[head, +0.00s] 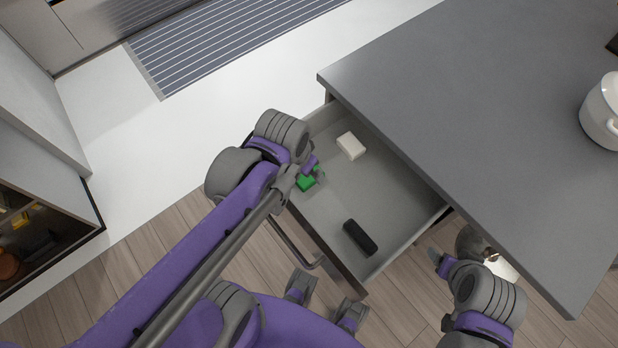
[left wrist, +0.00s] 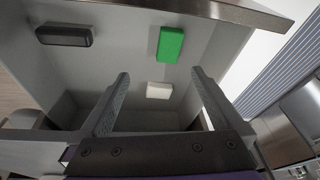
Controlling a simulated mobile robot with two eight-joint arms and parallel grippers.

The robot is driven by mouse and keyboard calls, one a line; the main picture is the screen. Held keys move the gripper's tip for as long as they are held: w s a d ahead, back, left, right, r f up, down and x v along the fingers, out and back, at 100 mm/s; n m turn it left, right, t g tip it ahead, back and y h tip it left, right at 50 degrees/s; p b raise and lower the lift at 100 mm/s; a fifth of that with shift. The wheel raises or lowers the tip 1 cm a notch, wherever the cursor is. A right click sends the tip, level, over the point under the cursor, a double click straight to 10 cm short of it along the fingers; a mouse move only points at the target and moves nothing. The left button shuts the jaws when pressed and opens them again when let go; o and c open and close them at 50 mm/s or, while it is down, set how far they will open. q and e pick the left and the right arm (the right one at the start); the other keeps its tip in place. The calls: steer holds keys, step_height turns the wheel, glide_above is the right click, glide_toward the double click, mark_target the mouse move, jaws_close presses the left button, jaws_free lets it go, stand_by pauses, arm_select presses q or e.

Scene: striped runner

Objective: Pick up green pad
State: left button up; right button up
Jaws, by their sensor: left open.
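The green pad (head: 307,184) lies in the open drawer (head: 378,190), near its left corner in the head view and partly hidden by my left gripper. My left gripper (head: 312,171) is over that corner of the drawer. In the left wrist view the green pad (left wrist: 171,44) shows whole, beyond the fingertips and not between them. The left gripper (left wrist: 160,76) is open, with its two fingers wide apart and nothing held. My right gripper (head: 447,262) is at the lower right, outside the drawer beside the counter; its jaw opening is unclear.
A white block (head: 351,146) and a black block (head: 360,238) also lie in the drawer. The grey countertop (head: 470,110) overhangs the drawer's far side. A white pot (head: 603,112) stands on it. The striped runner (head: 230,45) lies on the floor behind.

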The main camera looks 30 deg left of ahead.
arm_select(q)
steer(key=w+f+m+g+b, duration=0.1)
steer(key=w+f, duration=0.1)
steer(key=f, duration=0.3)
steer(key=w+a+f+m+g+b, duration=0.1)
steer(key=w+f+b, duration=0.1)
steer(key=f, duration=0.3)
steer(key=w+a+f+g+b, duration=0.1)
steer(key=w+f, duration=0.1)
steer(key=f, duration=0.4)
steer(key=shift+w+a+f+m+b, duration=0.1)
steer(key=shift+w+m+b, duration=0.25)
steer(key=shift+m, duration=0.05)
arm_select(e)
steer(key=f, duration=0.6)
steer(key=shift+s, duration=0.35)
arm_select(q)
steer(key=c, duration=1.5)
step_height(320, 180, up, 10)
steer(key=p, duration=0.1)
steer(key=shift+p, duration=0.4)
arm_select(e)
steer(key=shift+w+r, duration=0.1)
steer(key=shift+r, duration=0.85)
